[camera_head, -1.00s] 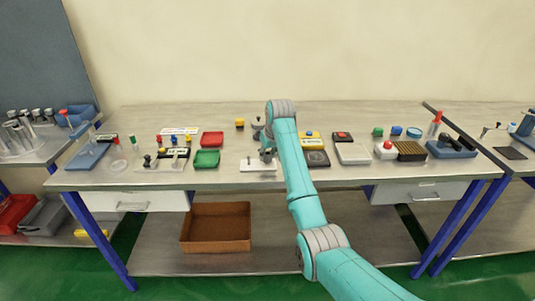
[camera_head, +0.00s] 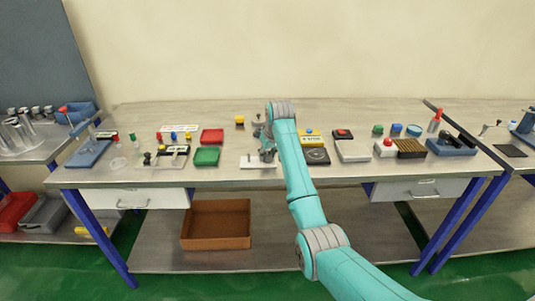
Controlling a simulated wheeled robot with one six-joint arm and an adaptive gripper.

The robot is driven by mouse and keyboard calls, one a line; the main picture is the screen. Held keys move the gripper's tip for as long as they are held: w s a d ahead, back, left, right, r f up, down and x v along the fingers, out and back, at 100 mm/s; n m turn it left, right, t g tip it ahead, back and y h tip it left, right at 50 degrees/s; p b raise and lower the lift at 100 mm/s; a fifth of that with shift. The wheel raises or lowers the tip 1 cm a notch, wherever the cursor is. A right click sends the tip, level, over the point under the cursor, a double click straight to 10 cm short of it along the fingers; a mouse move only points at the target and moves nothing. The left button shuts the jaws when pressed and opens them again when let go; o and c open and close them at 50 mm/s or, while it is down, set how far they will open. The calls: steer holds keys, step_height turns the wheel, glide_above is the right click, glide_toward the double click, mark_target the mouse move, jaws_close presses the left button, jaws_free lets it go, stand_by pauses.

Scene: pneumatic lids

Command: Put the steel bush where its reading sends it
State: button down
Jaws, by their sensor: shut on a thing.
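My gripper (camera_head: 267,155) points down over the right part of a small white plate (camera_head: 250,165) near the front of the bench. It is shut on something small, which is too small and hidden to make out. I cannot pick out the steel bush for certain. A red tray (camera_head: 212,136) and a green tray (camera_head: 206,157) stand left of my gripper, the red one behind the green one. A yellow device (camera_head: 311,133) and a dark unit with a round top (camera_head: 317,156) stand right of my arm.
A fixture with coloured knobs (camera_head: 170,156) stands at the left. A box with a red button (camera_head: 342,134), a white box (camera_head: 353,151) and a dark ribbed block (camera_head: 410,149) stand at the right. A brown bin (camera_head: 217,242) sits on the lower shelf. The bench's front middle is mostly clear.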

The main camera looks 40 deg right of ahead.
steer(key=shift+f, duration=0.15)
steer(key=shift+c, duration=1.2)
jaws_free()
steer(key=shift+r, duration=3.5)
